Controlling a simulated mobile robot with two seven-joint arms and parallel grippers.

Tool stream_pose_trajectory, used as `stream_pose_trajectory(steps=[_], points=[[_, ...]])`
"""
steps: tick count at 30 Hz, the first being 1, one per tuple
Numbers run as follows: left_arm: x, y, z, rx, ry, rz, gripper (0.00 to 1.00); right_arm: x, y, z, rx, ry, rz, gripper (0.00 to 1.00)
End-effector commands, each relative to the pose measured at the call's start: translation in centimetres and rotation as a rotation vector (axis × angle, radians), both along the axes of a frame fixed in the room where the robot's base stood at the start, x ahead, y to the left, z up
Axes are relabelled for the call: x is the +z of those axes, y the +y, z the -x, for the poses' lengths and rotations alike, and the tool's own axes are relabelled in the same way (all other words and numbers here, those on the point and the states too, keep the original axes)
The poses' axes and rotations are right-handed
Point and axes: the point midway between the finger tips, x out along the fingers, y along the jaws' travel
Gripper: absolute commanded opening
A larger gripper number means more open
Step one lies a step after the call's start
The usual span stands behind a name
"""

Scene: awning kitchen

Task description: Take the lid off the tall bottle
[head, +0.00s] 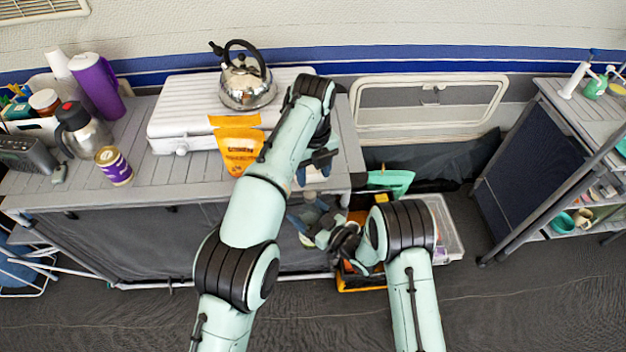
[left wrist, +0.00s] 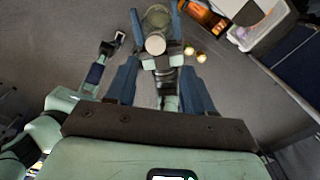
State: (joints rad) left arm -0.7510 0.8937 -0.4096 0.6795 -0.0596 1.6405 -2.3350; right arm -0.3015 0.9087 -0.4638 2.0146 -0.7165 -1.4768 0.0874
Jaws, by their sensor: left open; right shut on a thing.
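The tall bottle (head: 311,214) is small and partly hidden between my arms beside the counter's front right corner. In the left wrist view a pale round top, seemingly its lid (left wrist: 155,45), shows between the blue fingers, with a greenish round part beyond it. My right gripper (head: 308,228) is shut on the bottle, low in front of the counter. My left gripper (head: 314,176) is open above it, fingers pointing down; in its wrist view the fingers (left wrist: 156,32) stand on either side of the lid. I cannot tell whether they touch it.
The counter bears a white case (head: 180,118), a steel kettle (head: 247,84), an orange bag (head: 240,150), a flask (head: 84,128) and a purple tumbler (head: 97,84). A clear bin (head: 447,228) stands on the floor right of my right arm. A shelf unit (head: 540,150) stands far right.

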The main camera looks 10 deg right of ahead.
Motion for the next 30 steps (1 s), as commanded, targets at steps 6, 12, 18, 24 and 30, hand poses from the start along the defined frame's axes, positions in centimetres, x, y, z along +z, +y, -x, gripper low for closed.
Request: stream_pose_trajectory(steps=[6,12,18,24,30], points=[[-3.3,0.0,0.1,0.002,0.004,-0.002,0.52,0.1,0.0,0.0,0.000,-0.002,-0.001,0.00],[-5.8,0.0,0.1,0.004,0.002,0.001,0.52,0.1,0.0,0.0,0.000,-0.002,-0.001,0.00],[-6.7,0.0,0.1,0.003,0.000,0.001,0.52,0.1,0.0,0.0,0.000,-0.002,-0.001,0.00],[-6.8,0.0,0.0,0.004,0.000,0.001,0.52,0.1,0.0,0.0,0.000,-0.002,-0.001,0.00],[-6.7,-0.1,0.0,0.004,-0.001,0.003,0.00,0.1,0.1,0.0,0.003,-0.003,-0.001,0.00]])
